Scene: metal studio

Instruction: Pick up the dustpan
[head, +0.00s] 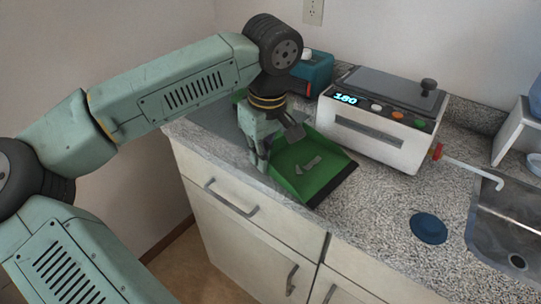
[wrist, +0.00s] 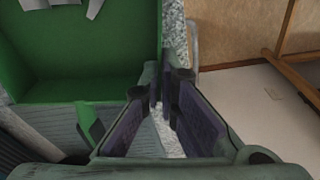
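The green dustpan (head: 322,178) lies on the granite counter near its front left edge, with a dark lip at its front right. In the wrist view its green pan (wrist: 95,75) fills the upper left. My gripper (head: 276,150) points down at the rear left side of the pan.
A white machine (head: 380,118) with a lit display stands right behind the dustpan. A teal box (head: 316,72) is at the back. A blue disc (head: 428,228) and a sink (head: 508,232) are to the right. The counter's front edge is close to the pan.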

